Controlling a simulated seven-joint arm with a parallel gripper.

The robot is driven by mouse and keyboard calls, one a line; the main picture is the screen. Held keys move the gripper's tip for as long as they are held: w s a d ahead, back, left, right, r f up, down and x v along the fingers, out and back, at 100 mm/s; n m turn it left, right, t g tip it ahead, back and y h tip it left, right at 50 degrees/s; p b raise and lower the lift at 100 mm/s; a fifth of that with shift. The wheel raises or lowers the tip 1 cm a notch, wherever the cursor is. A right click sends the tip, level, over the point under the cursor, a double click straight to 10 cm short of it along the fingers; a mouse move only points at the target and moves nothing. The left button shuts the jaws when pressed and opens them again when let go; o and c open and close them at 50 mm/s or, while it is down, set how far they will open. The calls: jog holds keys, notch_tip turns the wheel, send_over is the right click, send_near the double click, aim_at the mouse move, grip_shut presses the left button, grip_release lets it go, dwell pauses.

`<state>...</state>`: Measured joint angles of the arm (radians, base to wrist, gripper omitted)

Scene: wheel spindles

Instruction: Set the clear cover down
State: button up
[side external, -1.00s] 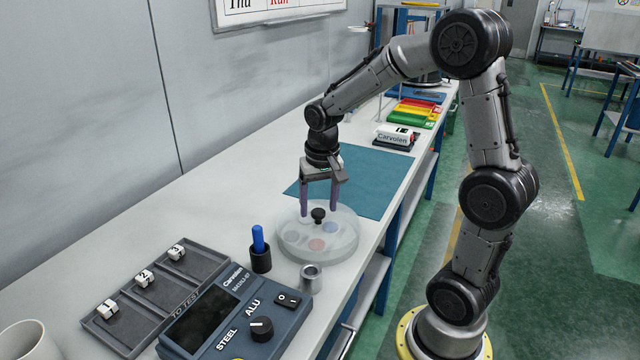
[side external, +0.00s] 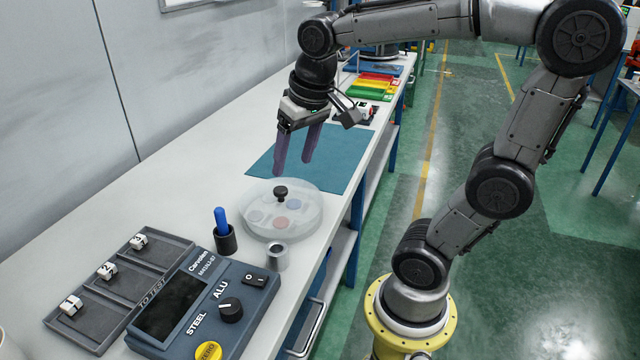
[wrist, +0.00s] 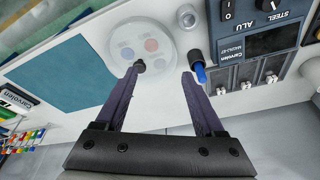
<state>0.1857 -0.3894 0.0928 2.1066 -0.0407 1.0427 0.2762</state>
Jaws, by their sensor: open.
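The clear cover (side external: 310,215) is a round, see-through lid with a black knob (side external: 281,192) on top. It sits level on the bench over a round dish with coloured discs showing through. My gripper (side external: 291,168) is open and empty, above and a little behind the knob in the side view, with its purple fingers apart from it. In the wrist view the cover (wrist: 165,42) lies beyond my fingers (wrist: 163,72), and the knob shows just at one fingertip. The cover's lower rim is too blurred to show exactly how it meets the dish.
A blue pen in a black holder (side external: 225,240) and a small metal cup (side external: 276,257) stand close to the cover. A tester (side external: 200,310) and a grey tray with numbered blocks (side external: 110,290) lie in front. A teal mat (side external: 340,160) behind is clear.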

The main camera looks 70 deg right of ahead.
jog(key=s+a+f+n+t+y, duration=0.1)
jog(key=s+a+f+n+t, duration=0.1)
jog(key=s+a+n, duration=0.3)
jog(key=s+f, duration=0.1)
jog(key=s, duration=0.2)
jog(key=shift+s+a, duration=0.25)
jog(key=shift+f, duration=0.1)
dwell(0.7)
